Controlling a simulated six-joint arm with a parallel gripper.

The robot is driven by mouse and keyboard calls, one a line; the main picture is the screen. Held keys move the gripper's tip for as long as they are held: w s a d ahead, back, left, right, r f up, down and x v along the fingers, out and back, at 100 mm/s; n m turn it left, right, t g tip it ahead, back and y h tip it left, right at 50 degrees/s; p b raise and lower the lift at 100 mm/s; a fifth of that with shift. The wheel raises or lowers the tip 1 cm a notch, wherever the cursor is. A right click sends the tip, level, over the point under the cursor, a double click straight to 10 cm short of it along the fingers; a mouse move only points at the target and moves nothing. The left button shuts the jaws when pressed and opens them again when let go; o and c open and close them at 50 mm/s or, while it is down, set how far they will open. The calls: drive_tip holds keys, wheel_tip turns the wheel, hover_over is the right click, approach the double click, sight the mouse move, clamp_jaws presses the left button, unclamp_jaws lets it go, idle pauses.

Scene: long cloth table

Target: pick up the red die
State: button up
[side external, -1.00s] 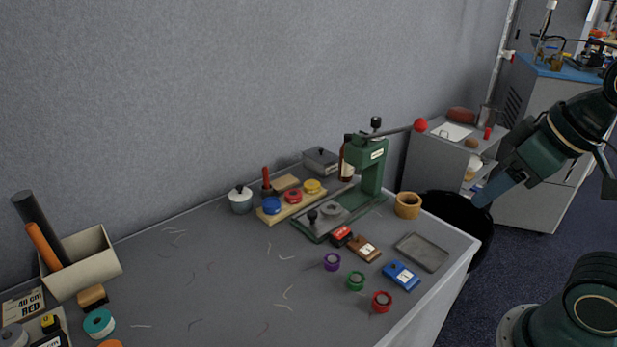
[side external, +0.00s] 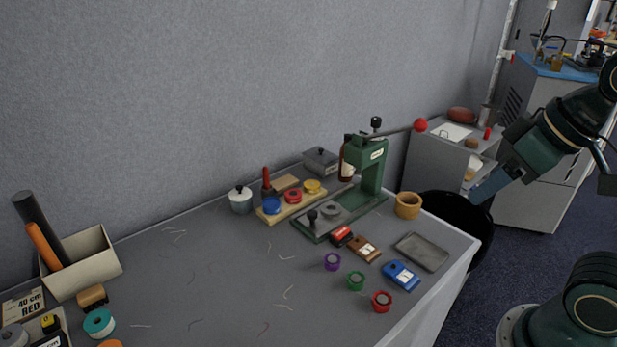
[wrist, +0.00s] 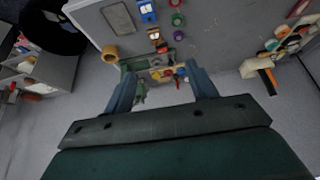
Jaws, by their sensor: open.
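Two round red pieces could be the red die. One red ring-shaped piece (side external: 381,301) lies near the table's front right edge, beside a green one (side external: 356,281) and a purple one (side external: 332,262). Another red round piece (side external: 293,195) sits on a wooden rack (side external: 272,218) between a blue and a yellow one. My gripper (side external: 478,196) is beyond the table's right end, above the floor and apart from everything. In the wrist view my gripper (wrist: 164,72) is open, with nothing held between its fingers; the table lies beyond them.
A green hand press (side external: 370,175) with a red-knobbed lever stands behind. A wooden cup (side external: 408,205), grey tray (side external: 422,252), blue block (side external: 401,275) and brown block (side external: 363,248) surround the right side. A black bin (side external: 455,215) stands beyond the table. The middle is mostly clear, with thread scraps.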

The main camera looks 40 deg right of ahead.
drive_tip(key=w+r+n+g, duration=0.1)
drive_tip(key=w+r, duration=0.2)
drive_tip(key=w, duration=2.1)
drive_tip(key=w+d+f+n+g, duration=0.1)
drive_tip(key=w+d+f, duration=0.1)
drive_tip(key=w+f, duration=1.7)
drive_tip(key=w, duration=0.2)
drive_tip(key=shift+w+d+f+y, duration=0.15)
drive_tip(key=shift+w+d+y, duration=0.15)
drive_tip(key=shift+w+d, duration=0.05)
hover_over(294, 194)
drive_tip(key=s, duration=0.2)
drive_tip(key=shift+w+d+f, duration=0.1)
drive_tip(key=shift+d+f, duration=0.05)
drive_tip(key=shift+f, duration=1.9)
drive_tip(key=shift+w+d+f, duration=0.1)
drive_tip(key=shift+d+f, duration=0.05)
drive_tip(key=shift+f, duration=1.9)
drive_tip(key=shift+f, duration=0.15)
